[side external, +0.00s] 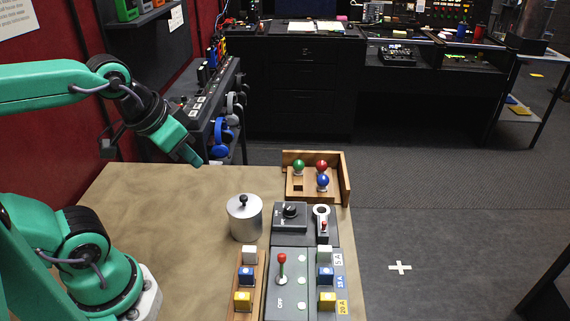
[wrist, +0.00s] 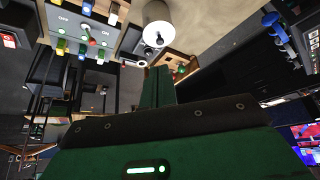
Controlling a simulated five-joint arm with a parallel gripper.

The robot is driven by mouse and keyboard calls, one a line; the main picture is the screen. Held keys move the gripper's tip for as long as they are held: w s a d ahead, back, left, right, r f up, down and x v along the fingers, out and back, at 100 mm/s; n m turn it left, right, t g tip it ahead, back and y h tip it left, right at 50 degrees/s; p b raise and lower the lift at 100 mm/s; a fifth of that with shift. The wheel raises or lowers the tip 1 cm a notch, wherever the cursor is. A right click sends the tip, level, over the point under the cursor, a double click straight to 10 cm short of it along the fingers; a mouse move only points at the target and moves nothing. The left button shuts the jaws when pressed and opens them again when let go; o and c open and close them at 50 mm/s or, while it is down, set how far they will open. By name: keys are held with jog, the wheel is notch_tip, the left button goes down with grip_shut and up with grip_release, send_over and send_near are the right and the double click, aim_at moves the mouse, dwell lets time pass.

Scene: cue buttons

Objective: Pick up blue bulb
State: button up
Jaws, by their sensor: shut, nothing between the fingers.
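The blue bulb (side external: 323,181) sits in a wooden tray (side external: 297,190) at the far right corner of the table, in the side external view. A red bulb (side external: 321,166) stands just behind it and a green bulb (side external: 299,167) is to its left. My gripper (side external: 197,161) is up over the table's far left part, well left of the tray, shut and empty. In the wrist view my gripper (wrist: 158,72) points toward the tray area. The bulbs there are small, and the blue one is hard to make out.
A metal pot (side external: 244,218) with a black knob stands between my arm and the control panels. A dial box (side external: 290,216), a lever panel (side external: 290,275) and coloured blocks (side external: 243,300) line the right side. The table's left half (side external: 150,205) is clear.

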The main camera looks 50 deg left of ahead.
jog(key=o, duration=1.2)
jog(key=shift+w, duration=0.1)
jog(key=n+g, duration=0.2)
jog(key=n, duration=0.5)
send_over(322, 177)
jog(key=s, duration=0.3)
notch_tip(322, 177, down, 13)
jog(key=shift+w+x, duration=0.2)
jog(key=shift+x, duration=1.25)
